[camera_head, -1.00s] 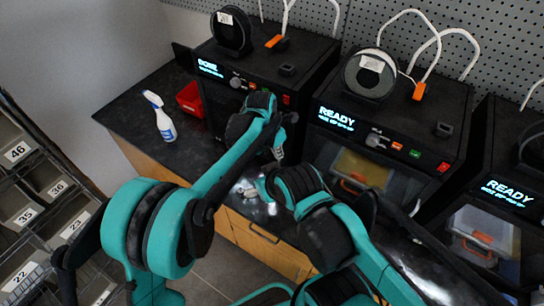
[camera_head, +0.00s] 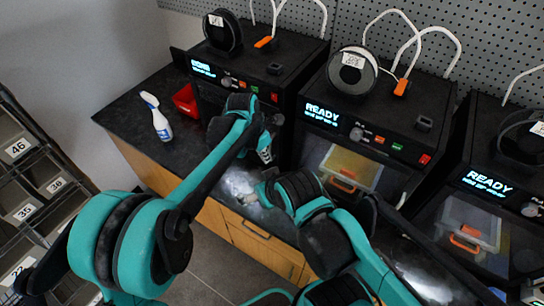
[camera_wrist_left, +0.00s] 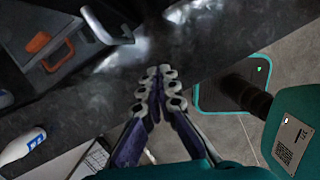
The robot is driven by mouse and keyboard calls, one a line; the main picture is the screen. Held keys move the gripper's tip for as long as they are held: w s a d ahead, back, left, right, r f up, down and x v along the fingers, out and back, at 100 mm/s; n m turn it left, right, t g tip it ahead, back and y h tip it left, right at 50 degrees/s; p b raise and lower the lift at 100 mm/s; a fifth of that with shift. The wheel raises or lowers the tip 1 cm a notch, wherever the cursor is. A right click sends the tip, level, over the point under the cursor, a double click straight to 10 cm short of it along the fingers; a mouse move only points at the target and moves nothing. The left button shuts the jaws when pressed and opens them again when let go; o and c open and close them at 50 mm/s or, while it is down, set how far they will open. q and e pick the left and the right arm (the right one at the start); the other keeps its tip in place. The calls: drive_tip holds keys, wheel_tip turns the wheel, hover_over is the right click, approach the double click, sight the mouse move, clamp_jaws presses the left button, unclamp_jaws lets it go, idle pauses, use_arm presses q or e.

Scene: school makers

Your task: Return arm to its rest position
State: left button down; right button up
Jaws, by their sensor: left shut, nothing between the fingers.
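My left arm reaches in from the left, over the front of the dark counter (camera_head: 118,112). Its gripper (camera_head: 264,150) is small and dark in the head view, near the front of the left printer. In the left wrist view the gripper (camera_wrist_left: 158,75) has its fingertips together, with nothing between them. It is apart from the counter edge as far as I can tell. My right arm comes in from the lower right and bends over the counter's front.
The left printer (camera_head: 205,67), middle printer (camera_head: 325,110) and right printer (camera_head: 487,182) stand along the back. A spray bottle (camera_head: 159,122) and a red bin (camera_head: 186,100) stand at the counter's left. A rack of numbered drawers (camera_head: 25,185) is at far left. Grey floor lies between.

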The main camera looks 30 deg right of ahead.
use_arm(q)
drive_tip(key=p+v, duration=0.1)
drive_tip(key=v, duration=0.6)
drive_tip(key=shift+w+a+r, duration=0.15)
drive_tip(key=shift+w+r, duration=0.05)
drive_tip(key=shift+r, duration=0.1)
use_arm(e)
drive_tip(key=shift+w+r, duration=0.6)
drive_tip(key=shift+r, duration=0.05)
use_arm(q)
drive_tip(key=s+a+r+m+t+b, duration=0.2)
drive_tip(key=a+m+b, duration=0.5)
drive_tip(key=a, duration=1.6)
drive_tip(key=s+a+f+m+t+y, duration=0.1)
drive_tip(key=s+a+f+m, duration=0.2)
drive_tip(key=a, duration=0.3)
drive_tip(key=s+a+f+m+t+y+b, duration=0.1)
drive_tip(key=s+a+f+m+t, duration=0.1)
drive_tip(key=s+a+f+m, duration=0.1)
drive_tip(key=s+a+f+m+t+b, duration=0.1)
drive_tip(key=s+a+f+m, duration=0.3)
drive_tip(key=a+m, duration=0.3)
drive_tip(key=s+a, duration=0.1)
drive_tip(key=a, duration=0.1)
drive_tip(key=shift+s+a+t+y, duration=0.15)
drive_tip(key=shift+a+t+y, duration=0.15)
drive_tip(key=shift+y, duration=0.1)
use_arm(e)
wheel_tip(320, 180, down, 9)
drive_tip(key=shift+f, duration=0.2)
